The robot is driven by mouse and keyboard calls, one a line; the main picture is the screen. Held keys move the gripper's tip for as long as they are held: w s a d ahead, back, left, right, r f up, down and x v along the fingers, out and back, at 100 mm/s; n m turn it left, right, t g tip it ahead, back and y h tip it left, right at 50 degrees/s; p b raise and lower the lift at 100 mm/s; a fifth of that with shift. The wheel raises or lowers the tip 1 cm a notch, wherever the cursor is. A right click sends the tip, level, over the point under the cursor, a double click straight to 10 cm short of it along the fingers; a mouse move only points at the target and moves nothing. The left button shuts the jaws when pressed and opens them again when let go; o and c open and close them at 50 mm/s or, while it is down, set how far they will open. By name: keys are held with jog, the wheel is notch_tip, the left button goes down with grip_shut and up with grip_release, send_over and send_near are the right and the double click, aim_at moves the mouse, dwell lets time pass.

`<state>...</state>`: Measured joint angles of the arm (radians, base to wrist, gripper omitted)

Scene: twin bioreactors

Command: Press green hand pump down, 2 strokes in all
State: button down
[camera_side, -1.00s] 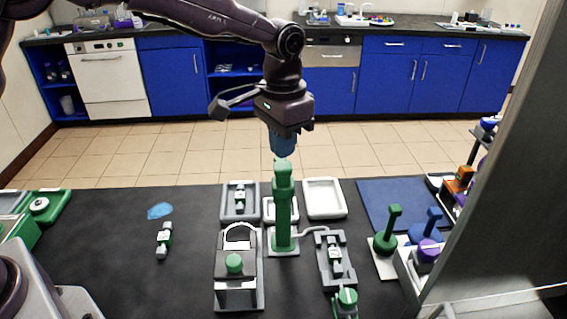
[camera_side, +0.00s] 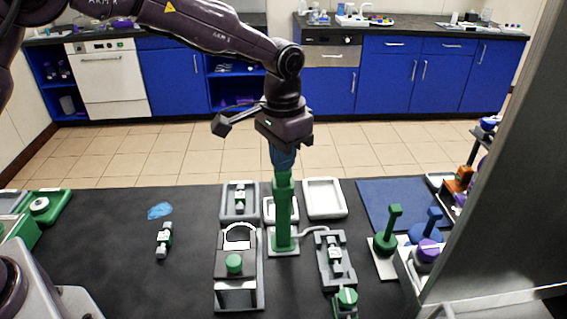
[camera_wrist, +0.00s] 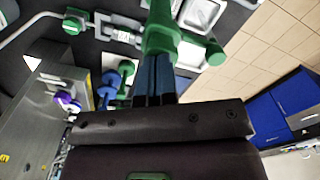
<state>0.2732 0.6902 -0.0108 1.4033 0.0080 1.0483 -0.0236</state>
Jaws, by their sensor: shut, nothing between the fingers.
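The green hand pump (camera_side: 282,210) stands upright on a light base plate near the middle of the dark bench. In the wrist view its green body (camera_wrist: 162,28) runs up from my fingertips. My gripper (camera_side: 283,164) is shut and empty, pointing down, with its blue fingertips at the top of the pump and seemingly touching it. In the wrist view the blue fingers (camera_wrist: 155,78) meet the green top. The fingers partly hide the pump's top.
A grey stand with a green knob (camera_side: 234,264) is left of the pump. A grey holder with a vial (camera_side: 335,256) is to the right. A green-handled device (camera_side: 386,240) and a blue one (camera_side: 428,226) stand further right. A loose vial (camera_side: 164,240) lies at left.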

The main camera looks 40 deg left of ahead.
jog(key=shift+f, duration=0.85)
jog(key=shift+r, duration=2.25)
jog(key=shift+f, duration=0.1)
jog(key=shift+f, duration=2.15)
jog(key=shift+r, duration=2.25)
jog(key=shift+r, duration=3)
